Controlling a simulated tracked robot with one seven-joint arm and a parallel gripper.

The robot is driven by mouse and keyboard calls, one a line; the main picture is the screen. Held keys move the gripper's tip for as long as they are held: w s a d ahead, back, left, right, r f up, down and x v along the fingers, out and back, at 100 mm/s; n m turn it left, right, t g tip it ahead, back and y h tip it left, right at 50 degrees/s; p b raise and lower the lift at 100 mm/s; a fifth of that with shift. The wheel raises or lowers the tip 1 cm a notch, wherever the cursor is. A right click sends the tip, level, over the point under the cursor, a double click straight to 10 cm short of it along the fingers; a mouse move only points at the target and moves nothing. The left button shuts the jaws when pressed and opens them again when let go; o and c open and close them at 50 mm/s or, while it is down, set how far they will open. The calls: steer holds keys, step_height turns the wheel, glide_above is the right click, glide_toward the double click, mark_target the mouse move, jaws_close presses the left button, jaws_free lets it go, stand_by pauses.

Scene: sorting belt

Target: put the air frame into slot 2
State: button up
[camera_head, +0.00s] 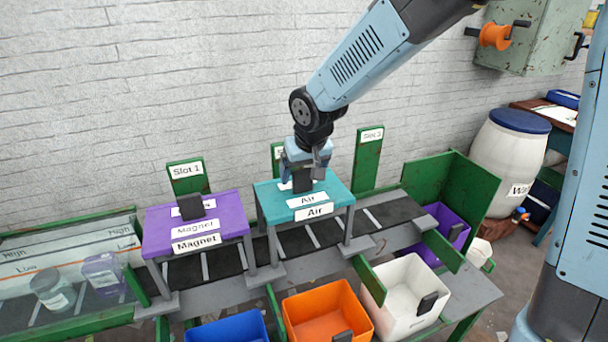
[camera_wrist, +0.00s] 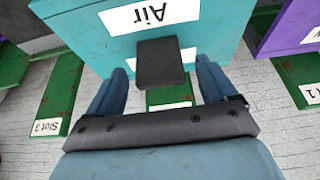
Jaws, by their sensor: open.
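The air frame (camera_head: 265,207) is a teal, table-like frame on grey legs with "Air" labels. It stands upright across the belt in front of the middle sign post (camera_head: 277,155), whose label is mostly hidden by my gripper. My gripper (camera_head: 302,184) is open over the top of the frame. In the wrist view, the dark handle (camera_wrist: 160,62) on the teal frame (camera_wrist: 90,40) shows between the two spread blue fingers. I cannot tell whether a finger touches it. Part of the middle sign (camera_wrist: 168,97) shows behind the handle.
The purple magnet frame (camera_head: 165,222) stands to the left by the Slot 1 sign (camera_head: 187,172). The Slot 3 sign (camera_head: 370,140) is to the right, with bare belt (camera_head: 392,210) before it. Orange (camera_head: 320,308) and white (camera_head: 408,290) bins stand in front.

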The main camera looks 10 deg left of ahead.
steer(key=v, duration=1.1)
steer(key=s+d+r+m+t+h, duration=0.1)
steer(key=s+d+r+m, duration=0.1)
steer(key=d, duration=0.8)
steer(key=s+d+r+m, duration=0.1)
steer(key=s+d+r, duration=0.15)
steer(key=d, duration=0.75)
steer(key=s+d+m+h, duration=0.1)
steer(key=s+d+m, duration=0.2)
steer(key=s+d, duration=0.6)
steer(key=d, duration=0.4)
steer(key=shift+s+t, duration=0.4)
